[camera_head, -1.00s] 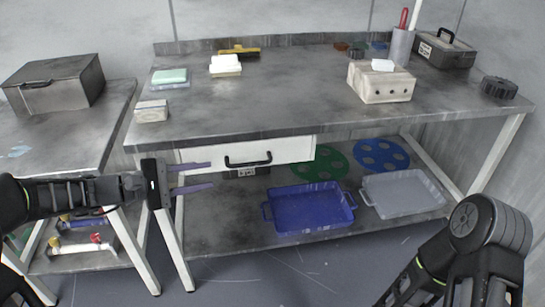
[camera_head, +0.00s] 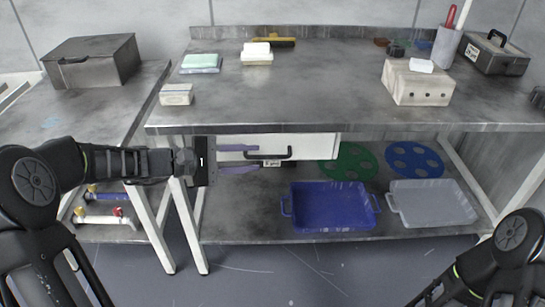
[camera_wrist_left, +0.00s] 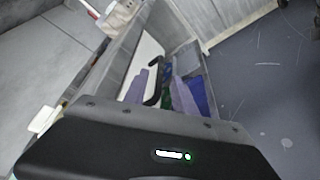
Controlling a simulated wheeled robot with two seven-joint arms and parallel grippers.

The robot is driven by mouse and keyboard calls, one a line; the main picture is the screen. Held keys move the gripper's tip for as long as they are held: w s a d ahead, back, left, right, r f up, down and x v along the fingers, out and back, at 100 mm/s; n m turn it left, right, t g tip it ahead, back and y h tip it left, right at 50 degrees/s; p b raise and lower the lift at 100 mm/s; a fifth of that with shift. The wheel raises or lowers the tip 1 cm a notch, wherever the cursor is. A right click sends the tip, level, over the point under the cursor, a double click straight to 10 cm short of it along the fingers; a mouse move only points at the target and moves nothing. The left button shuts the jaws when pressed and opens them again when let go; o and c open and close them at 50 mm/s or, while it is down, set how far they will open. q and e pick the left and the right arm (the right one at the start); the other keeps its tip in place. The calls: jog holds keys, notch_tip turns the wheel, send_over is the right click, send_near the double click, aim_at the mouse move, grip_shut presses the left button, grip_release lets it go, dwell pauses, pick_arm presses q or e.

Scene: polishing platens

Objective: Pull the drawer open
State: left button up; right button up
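The white drawer (camera_head: 322,147) sits under the bench top, and its front looks close to flush with the bench edge. Its black bar handle (camera_head: 268,154) shows on the front; it also shows in the left wrist view (camera_wrist_left: 157,80). My left gripper (camera_head: 253,158) comes in from the left, its two purple fingers spread and pointing right at the handle. In the left wrist view the open fingers (camera_wrist_left: 160,85) reach toward the handle, and I cannot tell if they touch it. Of my right arm only dark links show at the lower right; its gripper is outside the picture.
The metal bench top (camera_head: 310,100) carries a beige block (camera_head: 415,85), sponges and a toolbox (camera_head: 493,55). The lower shelf holds a blue tray (camera_head: 330,207), a grey tray (camera_head: 432,203) and round green and blue platens. A side table (camera_head: 110,100) stands left. The floor in front is clear.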

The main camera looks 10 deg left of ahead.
aim_at(265, 157)
pick_arm(q)
jog(key=b+x, duration=0.1)
jog(key=x, duration=0.5)
jog(key=shift+w+d, duration=0.15)
jog(key=shift+d, duration=0.05)
grip_shut()
dwell(1.2)
